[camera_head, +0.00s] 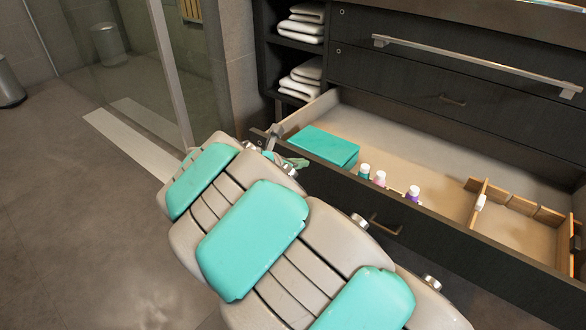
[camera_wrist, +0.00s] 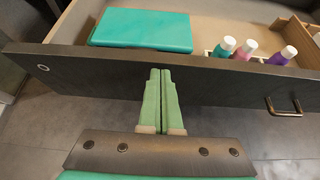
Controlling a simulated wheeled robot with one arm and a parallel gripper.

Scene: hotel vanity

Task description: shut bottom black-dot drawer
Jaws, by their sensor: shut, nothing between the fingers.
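The bottom drawer (camera_head: 440,222) stands pulled far out of the dark vanity. Its dark front panel also shows in the wrist view (camera_wrist: 225,80), with a small round mark at its left end and a bronze handle (camera_wrist: 284,107) at right. My gripper (camera_wrist: 160,72) is shut and empty. Its green fingers point at the outer face of the front panel, left of the handle, with the tips close to the top edge. I cannot tell whether they touch it. In the head view my arm hides most of the gripper and part of the panel's left end.
Inside the drawer lie a teal box (camera_head: 322,146), several small bottles (camera_head: 380,178) and a wooden divider (camera_head: 478,205). Closed drawers (camera_head: 450,75) with a long towel bar (camera_head: 475,63) are above. Folded towels (camera_head: 302,80) sit on shelves at left. A glass partition (camera_head: 172,75) stands further left.

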